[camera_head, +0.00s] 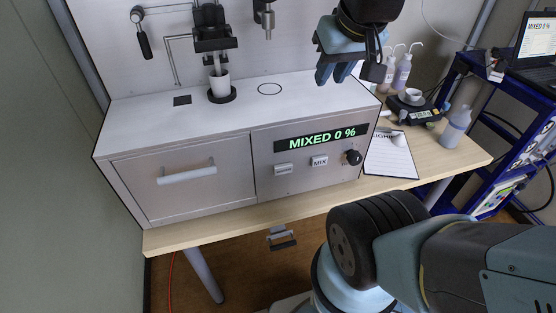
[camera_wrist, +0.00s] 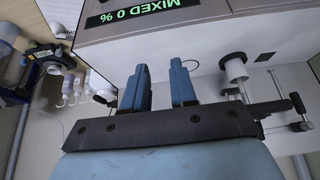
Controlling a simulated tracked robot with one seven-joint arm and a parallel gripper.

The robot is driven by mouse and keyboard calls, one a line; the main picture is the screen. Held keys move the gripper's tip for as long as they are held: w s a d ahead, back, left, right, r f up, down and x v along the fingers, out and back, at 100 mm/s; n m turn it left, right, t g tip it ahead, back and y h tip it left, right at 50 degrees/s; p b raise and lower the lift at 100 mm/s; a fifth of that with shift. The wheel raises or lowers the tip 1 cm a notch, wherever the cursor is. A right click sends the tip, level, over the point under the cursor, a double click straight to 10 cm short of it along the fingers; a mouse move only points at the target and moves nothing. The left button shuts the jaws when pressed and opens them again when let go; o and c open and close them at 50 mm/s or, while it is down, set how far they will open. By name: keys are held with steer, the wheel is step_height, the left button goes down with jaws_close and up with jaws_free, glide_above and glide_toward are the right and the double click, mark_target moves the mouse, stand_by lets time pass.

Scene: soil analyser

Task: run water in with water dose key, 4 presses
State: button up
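The soil analyser (camera_head: 220,139) is a grey-white box on a wooden table. Its front has a green display (camera_head: 322,138) reading "MIXED 0 %". Below it sit a small pale key (camera_head: 283,169) with a label too small to read, a MIX key (camera_head: 319,161) and a black knob (camera_head: 353,157). A white cup (camera_head: 219,85) stands on a black disc under a stirrer; the wrist view shows it too (camera_wrist: 236,69). My gripper (camera_head: 333,74) is above the analyser's right part, away from the keys. In the wrist view its blue fingers (camera_wrist: 161,88) are apart and empty.
A nozzle (camera_head: 267,22) hangs above a ring mark (camera_head: 269,89) on the analyser top. A drawer with a white handle (camera_head: 187,175) is at the front left. Bottles (camera_head: 402,70), a scale (camera_head: 414,108) and a paper sheet (camera_head: 390,153) are to the right. The space before the keys looks clear.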

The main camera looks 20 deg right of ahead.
jaws_close()
stand_by(1.2)
